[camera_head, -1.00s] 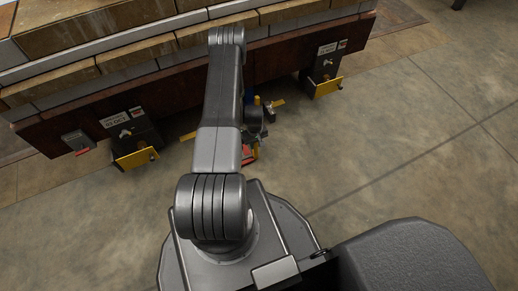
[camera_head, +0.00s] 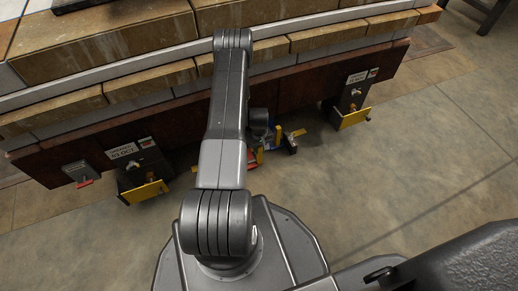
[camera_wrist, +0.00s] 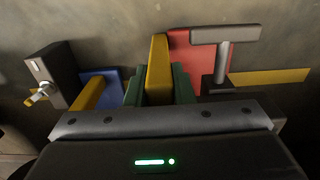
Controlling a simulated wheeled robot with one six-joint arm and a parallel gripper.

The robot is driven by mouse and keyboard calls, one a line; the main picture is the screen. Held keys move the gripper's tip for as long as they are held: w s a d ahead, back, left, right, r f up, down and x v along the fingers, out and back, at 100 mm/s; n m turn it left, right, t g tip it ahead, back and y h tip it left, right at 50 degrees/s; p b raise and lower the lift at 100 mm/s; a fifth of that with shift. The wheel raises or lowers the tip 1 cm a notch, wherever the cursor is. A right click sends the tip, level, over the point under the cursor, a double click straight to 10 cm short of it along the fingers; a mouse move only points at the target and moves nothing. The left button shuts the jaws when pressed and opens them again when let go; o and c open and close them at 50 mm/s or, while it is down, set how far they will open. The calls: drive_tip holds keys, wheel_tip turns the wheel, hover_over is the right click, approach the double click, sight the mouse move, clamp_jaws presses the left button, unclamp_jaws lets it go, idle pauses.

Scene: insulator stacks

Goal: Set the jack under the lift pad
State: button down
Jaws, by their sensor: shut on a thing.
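In the wrist view, the green fingers of my gripper (camera_wrist: 159,80) are shut on an upright yellow bar (camera_wrist: 158,55). A red plate (camera_wrist: 190,50) with a grey T-shaped piece (camera_wrist: 225,36) is just behind and right of the bar; this appears to be the jack. In the head view, part of the red piece (camera_head: 255,158) shows low beside my arm, in front of the brown beam. My arm hides most of the gripper and jack there. I cannot clearly pick out the lift pad; a blue piece (camera_wrist: 98,88) sits left of my fingers.
The long brown beam (camera_head: 75,160) runs under the brick-like blocks (camera_head: 140,82). Dark boxes with yellow flaps hang from it, left (camera_head: 140,172) and right (camera_head: 352,104). A yellow strip (camera_wrist: 270,76) lies right of the jack. The floor (camera_head: 440,130) at the right is open.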

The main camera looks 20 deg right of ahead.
drive_tip(key=shift+w+d+r, duration=0.15)
drive_tip(key=shift+w+r, duration=0.05)
drive_tip(key=shift+w, duration=0.25)
drive_tip(key=c, duration=1.5)
unclamp_jaws()
drive_tip(key=shift+o, duration=1.3)
drive_tip(key=shift+s+f, duration=0.1)
drive_tip(key=shift+s, duration=0.05)
wheel_tip(320, 180, up, 14)
drive_tip(key=p, duration=0.4)
drive_tip(key=shift+f, duration=0.1)
wheel_tip(320, 180, down, 14)
drive_tip(key=b, duration=0.4)
drive_tip(key=shift+s, duration=0.25)
